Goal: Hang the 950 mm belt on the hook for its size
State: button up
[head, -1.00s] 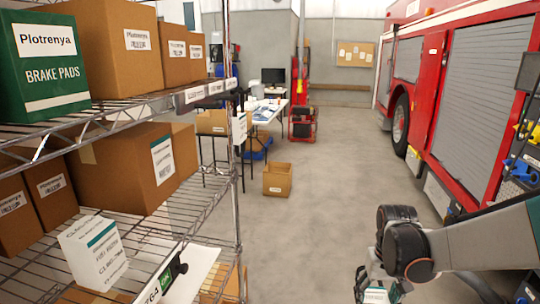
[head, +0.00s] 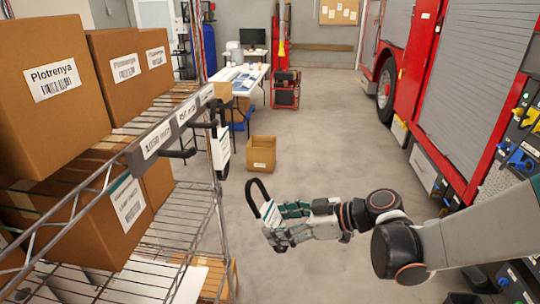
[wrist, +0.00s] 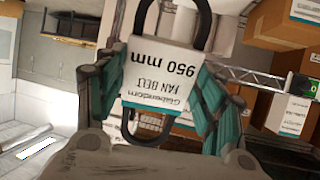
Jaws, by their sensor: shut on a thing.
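The 950 mm belt is a black loop (head: 257,188) in a white and teal card sleeve (head: 270,213). In the wrist view the sleeve (wrist: 155,75) reads "FAN BELT 950 mm", upside down, with black belt (wrist: 200,15) showing at both ends. My gripper (head: 277,227) is shut on the sleeve, with a teal-padded finger on each side (wrist: 160,98). It holds the belt in the air, right of the shelf and apart from it. Black hooks (head: 178,153) stick out from the shelf's label rail (head: 152,140); its size labels are too blurred to read surely. A white-sleeved item (head: 221,148) hangs at the far hook.
The wire shelf (head: 165,240) with cardboard boxes (head: 60,85) fills the left. An open carton (head: 261,153) stands on the floor beyond my gripper. A red truck (head: 400,75) lines the right. The floor between is clear.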

notch_tip(320, 180, up, 16)
jog(key=s+a+n+g+y+p, duration=0.2)
jog(key=a+y+p, duration=0.15)
jog(key=y, duration=0.25)
jog(key=w+a+f, duration=0.1)
jog(key=a, duration=0.9)
jog(key=shift+a+f, duration=0.15)
jog(key=shift+f, duration=0.2)
dwell(0.4)
dwell(0.5)
jog(key=o, duration=1.2)
